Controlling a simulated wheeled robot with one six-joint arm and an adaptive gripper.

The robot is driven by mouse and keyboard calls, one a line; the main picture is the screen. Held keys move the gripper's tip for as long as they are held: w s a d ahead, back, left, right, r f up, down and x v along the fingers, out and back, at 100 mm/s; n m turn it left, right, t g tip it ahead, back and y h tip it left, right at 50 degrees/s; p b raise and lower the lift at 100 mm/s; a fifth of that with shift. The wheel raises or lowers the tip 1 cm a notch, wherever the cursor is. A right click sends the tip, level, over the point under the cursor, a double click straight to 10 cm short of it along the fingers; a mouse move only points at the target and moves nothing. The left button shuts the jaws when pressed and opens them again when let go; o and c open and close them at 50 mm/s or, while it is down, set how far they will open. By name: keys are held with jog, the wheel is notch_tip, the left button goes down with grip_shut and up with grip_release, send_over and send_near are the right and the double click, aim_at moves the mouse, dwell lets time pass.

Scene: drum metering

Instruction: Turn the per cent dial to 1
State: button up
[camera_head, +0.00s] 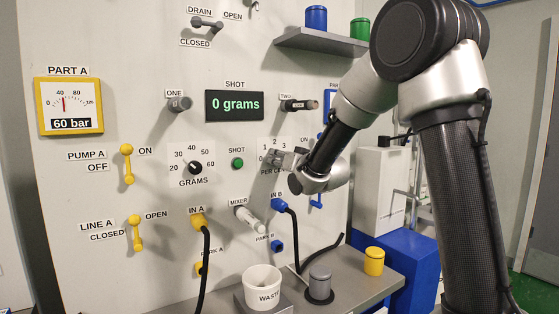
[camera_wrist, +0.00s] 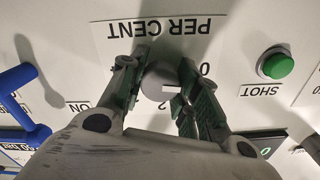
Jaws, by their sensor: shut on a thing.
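The per cent dial (camera_wrist: 157,82) is a round grey knob on the white panel, seen upside down in the wrist view. My gripper (camera_wrist: 160,85) is closed around it, one finger on each side. A white mark on the dial points to the lower right of that view, towards the right finger. The 0 shows beside that finger; the 1 is hidden there, so I cannot tell the exact reading.
The green shot button (camera_wrist: 275,63) is close beside the dial. The grams dial (camera_head: 195,168) is further left, under the display (camera_head: 234,105) reading 0 grams. A blue handle (camera_wrist: 20,100) stands out on the dial's other side. The waste cup (camera_head: 262,288) stands below.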

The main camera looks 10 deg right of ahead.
jog(key=m, duration=0.4)
jog(key=shift+r, duration=0.1)
jog(key=shift+d+m, duration=0.1)
jog(key=shift+m, duration=1.5)
jog(key=o, duration=0.9)
jog(key=shift+o, duration=0.3)
jog(key=shift+s+d, duration=0.15)
jog(key=shift+s, duration=0.15)
jog(key=shift+o, duration=0.5)
jog(key=v, duration=1.1)
jog(key=shift+s, duration=0.2)
